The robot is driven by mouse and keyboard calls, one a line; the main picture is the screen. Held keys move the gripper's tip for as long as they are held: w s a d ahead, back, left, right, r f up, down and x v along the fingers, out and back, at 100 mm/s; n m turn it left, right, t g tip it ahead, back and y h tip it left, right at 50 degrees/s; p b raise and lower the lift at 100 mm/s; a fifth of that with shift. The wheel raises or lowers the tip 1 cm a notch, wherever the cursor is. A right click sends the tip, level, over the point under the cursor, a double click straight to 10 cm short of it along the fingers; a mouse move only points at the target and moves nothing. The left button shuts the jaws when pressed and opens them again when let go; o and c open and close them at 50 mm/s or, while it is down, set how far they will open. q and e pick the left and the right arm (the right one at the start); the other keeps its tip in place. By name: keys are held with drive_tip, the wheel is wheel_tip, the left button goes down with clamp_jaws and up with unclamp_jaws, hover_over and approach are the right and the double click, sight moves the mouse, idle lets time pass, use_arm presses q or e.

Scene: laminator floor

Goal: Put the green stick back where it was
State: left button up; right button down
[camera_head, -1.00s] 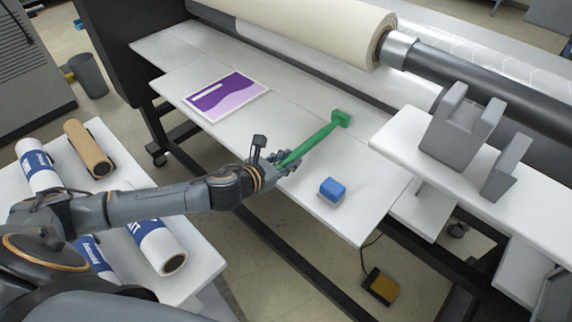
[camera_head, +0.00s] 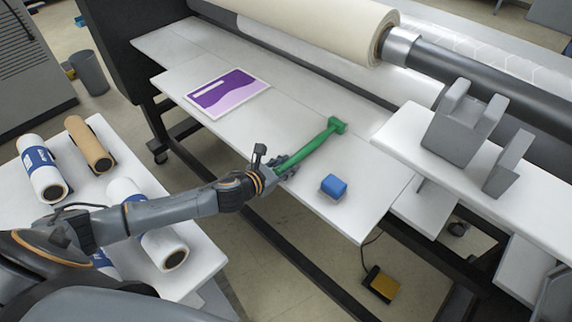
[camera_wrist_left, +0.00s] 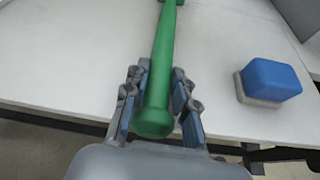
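The green stick (camera_head: 310,146) has a wider block-like head at its far end and points away from me over the white table (camera_head: 240,130). My left gripper (camera_head: 283,168) is at its near end, above the table's front edge. In the left wrist view the stick (camera_wrist_left: 163,60) runs between the two fingers of my left gripper (camera_wrist_left: 158,105), and its rounded near end sits between them. The fingers are closed around it. I cannot tell how far the stick is above the tabletop. My right gripper is not in view.
A blue block (camera_head: 334,186) on a pale base lies right of the stick. A purple printed sheet (camera_head: 228,93) lies further left. Grey brackets (camera_head: 460,130) stand on a white shelf at right. A big cream roll (camera_head: 310,25) spans the back. Several rolls lie on the left table (camera_head: 190,225).

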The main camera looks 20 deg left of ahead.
use_arm(q)
drive_tip(key=o, duration=0.3)
drive_tip(key=shift+r, duration=0.1)
drive_tip(key=shift+b+v, duration=1.1)
drive_tip(key=shift+v, duration=4.95)
